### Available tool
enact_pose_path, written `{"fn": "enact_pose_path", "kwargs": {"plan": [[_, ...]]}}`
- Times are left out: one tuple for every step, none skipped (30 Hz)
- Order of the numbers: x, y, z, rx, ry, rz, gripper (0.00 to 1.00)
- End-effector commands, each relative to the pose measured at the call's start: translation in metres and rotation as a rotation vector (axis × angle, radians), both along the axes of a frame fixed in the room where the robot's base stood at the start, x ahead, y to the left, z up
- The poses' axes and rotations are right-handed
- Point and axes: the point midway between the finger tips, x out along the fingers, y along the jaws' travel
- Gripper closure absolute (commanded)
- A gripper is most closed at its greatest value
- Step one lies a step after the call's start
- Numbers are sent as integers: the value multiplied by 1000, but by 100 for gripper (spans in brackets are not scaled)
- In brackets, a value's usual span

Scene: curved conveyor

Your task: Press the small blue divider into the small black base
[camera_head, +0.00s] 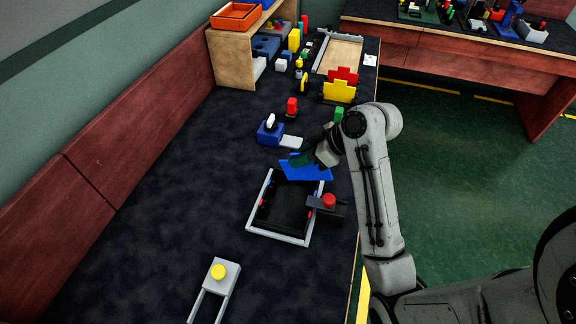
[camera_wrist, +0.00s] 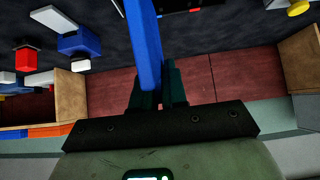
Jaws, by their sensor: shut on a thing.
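My gripper (camera_head: 304,158) is shut on a flat blue divider (camera_head: 310,173), which is tilted and held above the table. In the wrist view the blue divider (camera_wrist: 147,45) stands edge-on between the two dark fingers (camera_wrist: 158,88) and reaches up out of the picture. A black base (camera_head: 282,208) lies inside a light grey frame (camera_head: 274,237) on the table, just below the divider in the head view. The divider overlaps the frame's far edge in the picture; I cannot tell the height between them.
A fixture with a red button (camera_head: 328,200) stands at the frame's right side. A grey part with a yellow button (camera_head: 218,271) lies in front. The table's left side is clear.

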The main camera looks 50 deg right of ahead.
Motion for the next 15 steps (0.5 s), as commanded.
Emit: {"fn": "enact_pose_path", "kwargs": {"plan": [[-9, -5, 15, -5, -5, -4, 100], [-15, -7, 22, -4, -5, -4, 100], [-26, -11, 24, -2, -2, -6, 100], [-34, -14, 27, -2, -3, -7, 100], [-42, -17, 31, -2, -2, -7, 100], [-51, -20, 35, -2, -3, -6, 100], [-58, -22, 38, -3, -1, -6, 100], [-64, -25, 44, -2, -2, -6, 100], [-72, -27, 48, -1, 0, -6, 100], [-78, -29, 50, 0, -1, -5, 100], [-82, -30, 53, 1, 1, -4, 100], [-84, -31, 56, 3, 3, -2, 100], [-86, -31, 56, 3, 3, -2, 100], [-88, -32, 57, 3, 3, -2, 100], [-91, -33, 57, 2, 2, -1, 100]]}}
